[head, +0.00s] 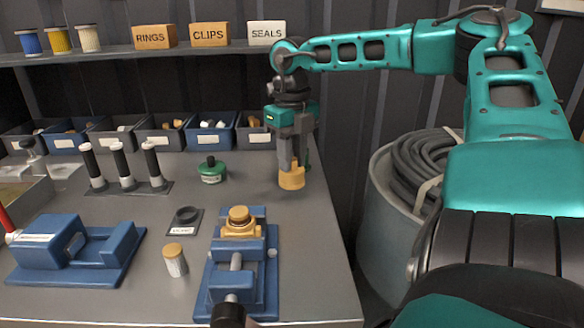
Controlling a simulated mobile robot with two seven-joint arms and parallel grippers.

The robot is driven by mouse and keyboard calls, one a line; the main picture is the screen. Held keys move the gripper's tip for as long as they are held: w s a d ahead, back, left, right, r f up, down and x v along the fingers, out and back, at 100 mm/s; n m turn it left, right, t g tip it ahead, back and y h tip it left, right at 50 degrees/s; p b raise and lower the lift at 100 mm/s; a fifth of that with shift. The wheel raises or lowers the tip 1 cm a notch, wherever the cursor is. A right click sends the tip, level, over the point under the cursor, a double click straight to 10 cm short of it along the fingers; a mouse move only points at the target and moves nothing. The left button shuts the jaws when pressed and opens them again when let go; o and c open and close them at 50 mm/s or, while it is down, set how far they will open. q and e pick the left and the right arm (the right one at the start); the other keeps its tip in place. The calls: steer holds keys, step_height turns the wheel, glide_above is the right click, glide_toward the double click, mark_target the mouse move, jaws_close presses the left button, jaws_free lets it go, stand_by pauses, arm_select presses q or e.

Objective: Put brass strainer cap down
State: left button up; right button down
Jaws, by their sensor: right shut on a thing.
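My right gripper (290,165) points straight down over the right rear part of the bench. It is shut on the brass strainer cap (291,180), a short yellow cylinder below the fingertips. The cap is at or just above the bench top; I cannot tell whether it touches. A brass fitting (241,224) sits in the blue vise (272,258) at the front. My left gripper is not in view.
The grey bench (250,190) is bare around the cap, with its right edge close by. A green-topped jar (212,171) stands to the left. A small black part on a labelled pad (185,221) and a brass-topped cylinder (175,260) stand nearer. Bins (209,137) line the back.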

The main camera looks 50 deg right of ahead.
steer(key=shift+f+b, duration=0.3)
steer(key=shift+f, duration=2.05)
steer(key=shift+f, duration=0.15)
steer(key=c, duration=0.9)
jaws_free()
step_height(320, 180, up, 12)
steer(key=shift+r+p, duration=0.2)
steer(key=shift+p, duration=0.55)
